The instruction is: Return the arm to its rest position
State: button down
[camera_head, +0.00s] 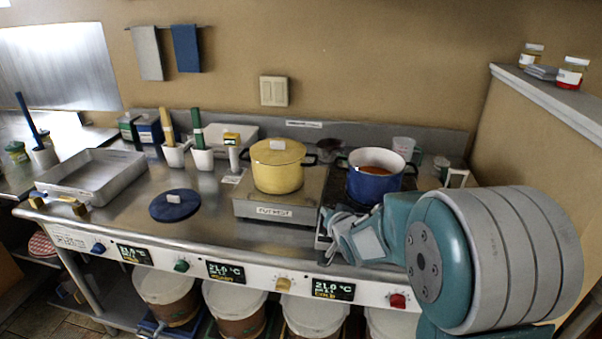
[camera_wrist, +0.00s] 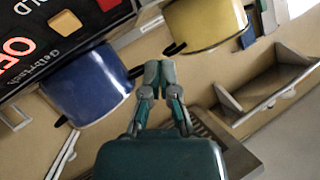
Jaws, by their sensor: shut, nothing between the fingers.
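My arm (camera_head: 440,255) reaches in from the right in the head view, its large teal and grey joint nearest the camera. My gripper (camera_head: 327,226) is over the front of the counter, right of the low metal stand under the yellow pot. In the wrist view my gripper (camera_wrist: 158,75) shows its two fingers together with nothing between them. It looks apart from the blue pot (camera_wrist: 90,85) and the yellow pot (camera_wrist: 205,22) there. My forearm hides part of the counter's right end in the head view.
On the counter (camera_head: 130,222) stand the lidded yellow pot (camera_head: 278,172), the open blue pot (camera_head: 374,184), a blue lid (camera_head: 175,205) and a metal tray (camera_head: 92,178). White buckets (camera_head: 235,300) stand below. A wall ledge (camera_head: 545,95) with jars is at the right.

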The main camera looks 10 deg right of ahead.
jog(key=s+d+r+n+g+h, duration=0.15)
jog(key=s+r, duration=0.25)
jog(key=s, duration=0.4)
jog(key=s+d+r+g+h, duration=0.1)
jog(key=s+r+g, duration=0.2)
jog(key=s, duration=0.5)
jog(key=s+a+n+g, duration=0.2)
jog(key=s+g, duration=0.2)
jog(key=s, duration=1.4)
jog(key=shift+s, duration=0.3)
